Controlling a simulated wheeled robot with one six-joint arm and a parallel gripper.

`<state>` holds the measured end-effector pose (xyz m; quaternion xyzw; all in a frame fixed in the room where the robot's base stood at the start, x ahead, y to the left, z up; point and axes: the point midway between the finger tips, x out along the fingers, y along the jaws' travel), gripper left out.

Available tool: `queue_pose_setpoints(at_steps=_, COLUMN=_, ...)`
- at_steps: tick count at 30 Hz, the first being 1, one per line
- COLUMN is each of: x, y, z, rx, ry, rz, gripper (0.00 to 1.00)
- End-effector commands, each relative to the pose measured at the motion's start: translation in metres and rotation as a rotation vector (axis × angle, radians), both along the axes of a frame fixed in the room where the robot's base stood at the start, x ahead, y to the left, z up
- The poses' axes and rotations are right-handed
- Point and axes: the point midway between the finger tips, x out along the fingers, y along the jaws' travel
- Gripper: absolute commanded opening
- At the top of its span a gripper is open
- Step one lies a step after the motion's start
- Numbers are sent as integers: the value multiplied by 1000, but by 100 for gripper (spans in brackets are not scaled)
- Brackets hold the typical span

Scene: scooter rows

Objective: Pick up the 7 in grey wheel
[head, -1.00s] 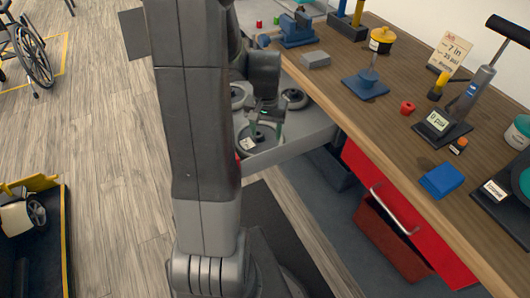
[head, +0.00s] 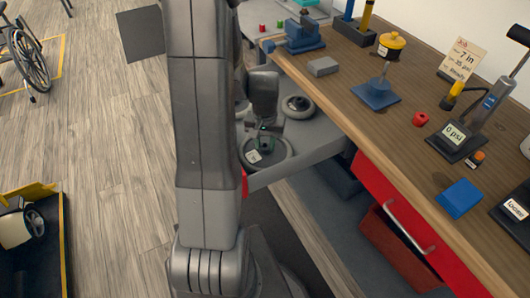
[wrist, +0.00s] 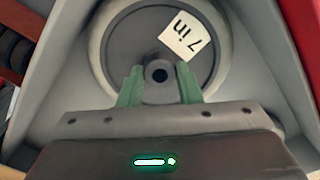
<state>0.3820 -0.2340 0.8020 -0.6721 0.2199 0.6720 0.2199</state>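The 7 in grey wheel (head: 277,156) lies flat in the grey open drawer tray, a light rim around a dark disc. In the wrist view the wheel (wrist: 102,50) carries a white "7 in" label and a raised hub with a dark hole. My gripper (head: 263,143) is down over it. Its two green fingers stand on opposite sides of the hub, close against it, and my gripper (wrist: 159,84) appears shut on it. The wheel's near part is hidden by the gripper body in the wrist view.
Another wheel (head: 298,106) lies farther back in the tray (head: 318,138). The wooden bench (head: 400,125) stands to the right, with a blue vise (head: 301,37), a grey block (head: 323,66) and a pump (head: 460,135). A black bin (head: 40,245) is at lower left on open floor.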

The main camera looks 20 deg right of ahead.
Motion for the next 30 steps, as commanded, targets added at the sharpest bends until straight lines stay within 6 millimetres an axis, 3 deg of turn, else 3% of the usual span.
queue_pose_setpoints(at_steps=1, x=0, y=0, z=0, rx=0, ry=0, rz=0, gripper=18)
queue_pose_setpoints(at_steps=4, x=0, y=0, z=0, rx=0, ry=0, rz=0, gripper=0)
queue_pose_setpoints(at_steps=17, x=1, y=0, z=4, rx=-1, ry=-2, rz=0, gripper=0)
queue_pose_setpoints(at_steps=22, x=1, y=-1, z=23, rx=-2, ry=-5, rz=0, gripper=0)
queue_pose_setpoints(at_steps=30, x=1, y=-1, z=71, rx=-3, ry=-5, rz=0, gripper=0)
